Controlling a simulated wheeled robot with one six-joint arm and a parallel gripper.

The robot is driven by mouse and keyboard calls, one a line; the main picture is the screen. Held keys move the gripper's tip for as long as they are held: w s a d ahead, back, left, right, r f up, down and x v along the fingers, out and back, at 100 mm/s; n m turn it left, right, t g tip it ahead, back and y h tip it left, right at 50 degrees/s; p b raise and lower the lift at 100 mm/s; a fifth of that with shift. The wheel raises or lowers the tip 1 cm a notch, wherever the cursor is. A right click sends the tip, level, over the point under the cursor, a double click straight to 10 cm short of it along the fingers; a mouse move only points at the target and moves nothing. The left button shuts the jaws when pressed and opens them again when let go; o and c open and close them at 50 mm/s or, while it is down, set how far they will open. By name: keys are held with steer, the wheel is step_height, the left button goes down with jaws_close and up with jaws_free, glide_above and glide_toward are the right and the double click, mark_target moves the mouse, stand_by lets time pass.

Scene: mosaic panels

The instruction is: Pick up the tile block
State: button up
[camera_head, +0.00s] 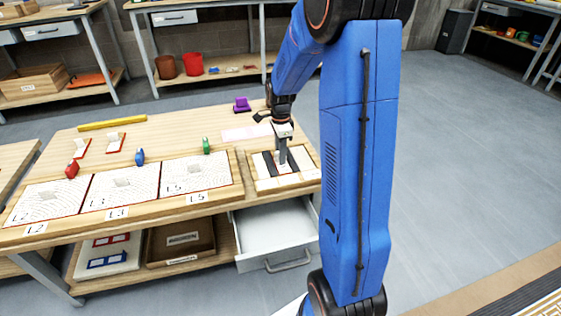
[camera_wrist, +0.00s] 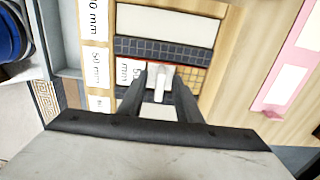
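A wooden tray (camera_head: 259,186) on the workbench holds dark tile strips (camera_head: 269,164) and pale sections. In the wrist view the tray shows two dark gridded tile blocks (camera_wrist: 165,48), with a yellow gridded one (camera_wrist: 190,74) beside them. My gripper (camera_head: 283,160) points down into the tray between the dark strips. In the wrist view its two fingers (camera_wrist: 161,82) are apart, on either side of a small white upright piece (camera_wrist: 160,80). I cannot tell whether they touch it. The fingers hide part of the blocks below.
Labelled panels (camera_head: 124,188) with red, blue and green (camera_head: 206,146) handled tools behind them lie left of the tray. A purple item (camera_head: 242,104) and a pink plate (camera_head: 246,132) are behind it. An open drawer (camera_head: 276,236) juts out below.

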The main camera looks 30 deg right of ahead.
jaws_close()
